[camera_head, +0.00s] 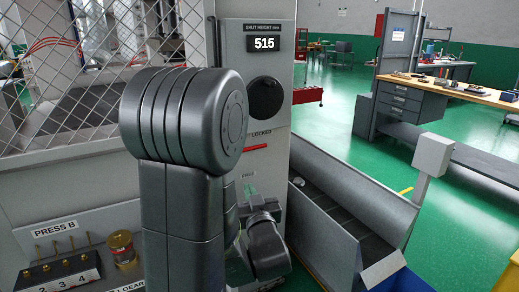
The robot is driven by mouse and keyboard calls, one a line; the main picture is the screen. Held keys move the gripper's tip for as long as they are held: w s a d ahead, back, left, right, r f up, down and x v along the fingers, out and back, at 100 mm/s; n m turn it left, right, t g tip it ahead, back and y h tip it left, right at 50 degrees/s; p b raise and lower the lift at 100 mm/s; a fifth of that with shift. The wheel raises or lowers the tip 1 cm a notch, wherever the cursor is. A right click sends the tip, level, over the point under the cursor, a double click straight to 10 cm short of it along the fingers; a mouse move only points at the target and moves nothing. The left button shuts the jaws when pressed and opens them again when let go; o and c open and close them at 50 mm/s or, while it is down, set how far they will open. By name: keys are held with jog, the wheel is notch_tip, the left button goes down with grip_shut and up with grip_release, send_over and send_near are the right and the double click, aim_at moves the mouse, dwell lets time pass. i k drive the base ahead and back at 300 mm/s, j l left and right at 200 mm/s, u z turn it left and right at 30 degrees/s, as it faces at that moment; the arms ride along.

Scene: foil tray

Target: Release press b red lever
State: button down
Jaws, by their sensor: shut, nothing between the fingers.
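A short red lever (256,147) lies nearly level on the grey press front, just below a label that reads "LOCKED". Its left end is close to the edge of my arm, which may cover part of it. A round black knob (265,97) sits above it, under a display (266,43) that reads 515. The "PRESS B" label (55,228) is at lower left. My arm fills the middle of the view. My gripper's fingers are not visible; the lowest arm parts seen are well below the lever.
A wire mesh guard (60,80) covers the press at left. A small panel of numbered switches (58,272) and a brass-coloured cylinder (121,246) are at lower left. A grey chute (350,185) runs right of the press, with a blue bin (400,281) at its front. Green floor is open beyond.

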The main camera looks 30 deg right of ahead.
aim_at(261, 146)
jog(key=i+l+u, duration=0.1)
jog(key=l+u, duration=0.35)
jog(key=l, duration=0.85)
